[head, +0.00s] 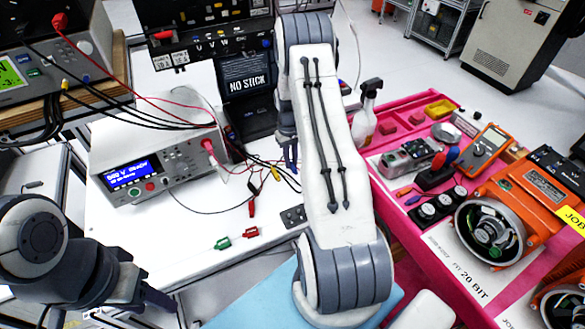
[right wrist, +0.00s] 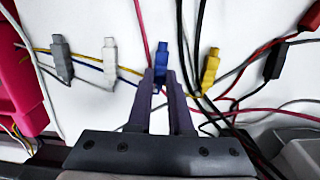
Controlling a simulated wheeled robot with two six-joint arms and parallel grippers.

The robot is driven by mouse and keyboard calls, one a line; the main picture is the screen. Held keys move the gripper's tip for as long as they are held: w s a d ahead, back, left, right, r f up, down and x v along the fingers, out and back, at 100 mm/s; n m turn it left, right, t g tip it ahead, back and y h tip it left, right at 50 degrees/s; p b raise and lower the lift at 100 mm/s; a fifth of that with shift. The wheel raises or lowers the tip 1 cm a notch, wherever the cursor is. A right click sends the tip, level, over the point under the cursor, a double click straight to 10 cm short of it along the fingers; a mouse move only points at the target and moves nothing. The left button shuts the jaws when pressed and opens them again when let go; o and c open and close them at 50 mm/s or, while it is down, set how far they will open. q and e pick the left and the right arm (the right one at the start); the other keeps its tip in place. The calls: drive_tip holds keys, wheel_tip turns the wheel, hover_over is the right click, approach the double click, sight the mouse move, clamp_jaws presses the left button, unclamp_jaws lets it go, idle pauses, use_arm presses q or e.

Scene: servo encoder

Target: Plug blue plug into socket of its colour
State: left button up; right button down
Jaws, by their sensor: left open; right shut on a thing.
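The blue plug (right wrist: 161,54) is between the fingertips of my right gripper (right wrist: 161,78) in the right wrist view, its narrow end pointing away from the gripper. My right gripper is shut on it. In the head view this gripper (head: 290,165) is partly hidden behind my right arm, above the white table, and the plug cannot be made out. A dark panel (head: 212,45) with a row of small coloured spots stands at the back; I cannot tell which, if any, is the blue socket. My left gripper (head: 110,308) is open and empty at the lower left.
Grey (right wrist: 62,62), white (right wrist: 110,62) and yellow (right wrist: 210,66) plugs lie beside the gripper with cables around them. A power supply (head: 155,165), loose leads and a dark block with holes (head: 293,217) are on the table. A pink tool tray (head: 400,240) is at right.

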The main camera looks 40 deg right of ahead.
drive_tip(key=shift+r, duration=0.1)
drive_tip(key=shift+r+p, duration=1.8)
drive_tip(key=shift+r, duration=0.65)
